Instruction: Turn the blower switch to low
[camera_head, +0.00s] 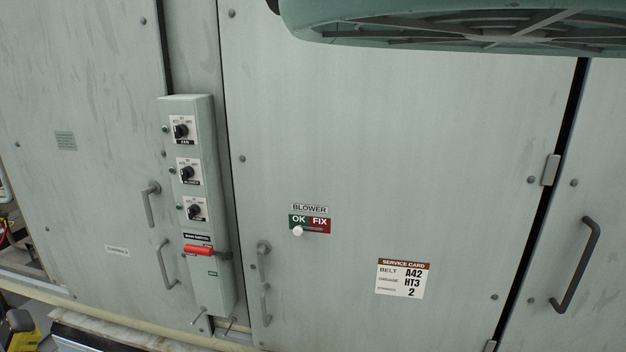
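A narrow grey-green control box (207,110) is mounted on the cabinet, left of centre. It carries three black rotary knobs in a column, each on a white plate: top (181,131), middle (187,173) and bottom (194,211). The plate lettering is too small to read surely, so I cannot tell which knob is the blower switch or its exact setting. A separate BLOWER label (310,209) sits on the panel to the right, above a green and red OK/FIX plate (318,222) with a white knob (298,231) at its lower left. My gripper is not in view.
A red handle (199,250) is low on the control box. Grey door handles (149,205) (577,265) stick out. A service card (403,279) is at lower right. A green grilled housing (480,30) overhangs the upper right. The panel between box and card is mostly flat.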

